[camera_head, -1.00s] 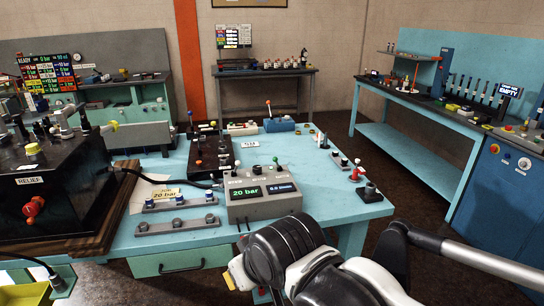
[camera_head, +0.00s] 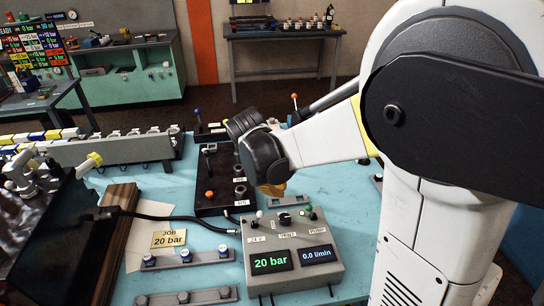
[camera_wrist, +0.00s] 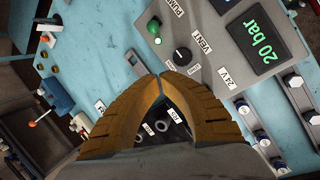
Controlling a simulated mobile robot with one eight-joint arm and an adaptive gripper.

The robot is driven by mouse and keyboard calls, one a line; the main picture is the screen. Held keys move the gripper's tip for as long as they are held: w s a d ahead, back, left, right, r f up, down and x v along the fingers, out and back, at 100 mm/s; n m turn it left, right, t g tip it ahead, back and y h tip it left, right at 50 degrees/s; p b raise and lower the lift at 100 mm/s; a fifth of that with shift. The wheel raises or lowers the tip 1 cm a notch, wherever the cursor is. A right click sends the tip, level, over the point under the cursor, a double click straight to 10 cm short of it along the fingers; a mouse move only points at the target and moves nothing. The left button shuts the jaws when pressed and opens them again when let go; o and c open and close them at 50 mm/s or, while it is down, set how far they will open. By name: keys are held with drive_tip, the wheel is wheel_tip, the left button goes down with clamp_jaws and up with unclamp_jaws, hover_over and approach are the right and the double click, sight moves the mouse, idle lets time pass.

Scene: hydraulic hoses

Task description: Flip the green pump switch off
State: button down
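The green-tipped pump switch (camera_head: 308,211) is a small toggle at the right rear of the grey control box (camera_head: 310,275), by the PUMP label. It also shows in the wrist view (camera_wrist: 154,30). A black VENT knob (camera_head: 285,217) and a white-tipped 24V toggle (camera_head: 259,214) sit left of it. My gripper (camera_wrist: 160,76) has orange-brown fingers whose tips meet, with nothing visible between them. In the head view, the visible finger part (camera_head: 274,188) is above and behind the box, apart from the switch. Which way the switch leans is unclear.
The display (camera_head: 271,262) reads 20 bar and the other 0.0 l/min. A black valve plate (camera_head: 212,195) with orange and black levers lies behind the box. A black hose (camera_head: 165,217) runs left. Blocks with blue-capped fittings (camera_head: 186,257) stand left. My arm hides the table's right.

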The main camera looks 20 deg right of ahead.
sight(287, 211)
drive_tip(key=b+x, duration=0.1)
drive_tip(key=x, duration=0.4)
drive_tip(key=b+x, duration=0.1)
drive_tip(key=x, duration=0.4)
drive_tip(key=shift+w+d+r+b, duration=0.15)
drive_tip(key=shift+w+d+b, duration=0.05)
drive_tip(key=shift+b, duration=0.2)
drive_tip(key=shift+s+d+r, duration=0.3)
drive_tip(key=shift+s+d, duration=0.15)
drive_tip(key=shift+s, duration=0.1)
drive_tip(key=shift+s+d+r, duration=0.35)
drive_tip(key=shift+s+d, duration=0.1)
drive_tip(key=shift+s, duration=0.15)
drive_tip(key=shift+s+d+r, duration=0.2)
drive_tip(key=shift+s, duration=0.05)
drive_tip(key=shift+s+d+r+y, duration=0.1)
drive_tip(key=shift+d+r+y, duration=0.05)
drive_tip(key=shift+y, duration=0.15)
